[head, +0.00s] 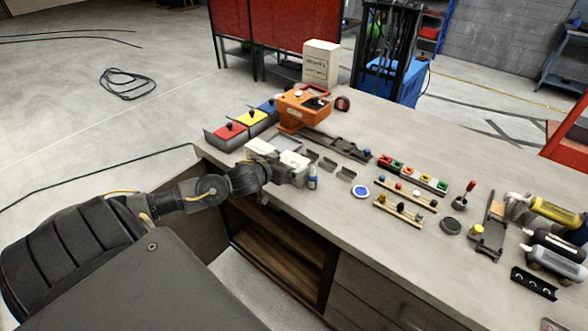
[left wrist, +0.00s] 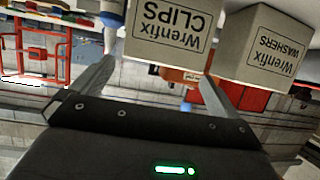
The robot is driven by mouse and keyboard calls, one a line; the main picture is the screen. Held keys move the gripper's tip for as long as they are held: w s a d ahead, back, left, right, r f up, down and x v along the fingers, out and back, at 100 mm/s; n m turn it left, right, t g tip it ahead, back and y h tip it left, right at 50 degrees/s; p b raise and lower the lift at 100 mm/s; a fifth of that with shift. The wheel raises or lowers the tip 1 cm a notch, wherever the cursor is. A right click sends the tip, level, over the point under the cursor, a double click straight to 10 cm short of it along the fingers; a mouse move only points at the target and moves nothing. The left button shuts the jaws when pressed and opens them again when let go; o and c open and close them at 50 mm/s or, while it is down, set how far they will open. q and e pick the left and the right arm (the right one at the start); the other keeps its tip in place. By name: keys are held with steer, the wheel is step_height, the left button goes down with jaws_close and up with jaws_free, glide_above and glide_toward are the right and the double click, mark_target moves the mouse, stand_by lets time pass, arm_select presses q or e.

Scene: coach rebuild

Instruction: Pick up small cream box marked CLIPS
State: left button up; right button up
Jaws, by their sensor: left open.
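The small cream box marked CLIPS (left wrist: 172,30) shows upside down at the top middle of the left wrist view. My left gripper (left wrist: 157,72) is open, with one finger to each side of the box in that view; I cannot tell whether either touches it. A similar cream box marked WASHERS (left wrist: 262,52) is just to its right, beyond the right finger. In the head view my left gripper (head: 298,170) is low at the bench's near left edge, by small pale boxes that it partly hides; their labels cannot be read there. My right gripper is not in view.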

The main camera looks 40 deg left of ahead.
mark_target(293, 159)
arm_select(q)
steer(key=shift+w+a+p, duration=0.1)
steer(key=shift+w+p, duration=0.3)
steer(key=p+x, duration=0.1)
steer(key=x, duration=0.2)
steer(key=shift+w+a+f, duration=0.1)
steer(key=shift+w+f, duration=0.1)
steer(key=shift+f, duration=0.05)
steer(key=shift+w+f, duration=0.25)
steer(key=shift+w, duration=0.1)
steer(key=c, duration=0.8)
steer(key=shift+r, duration=0.1)
steer(key=shift+c, duration=0.2)
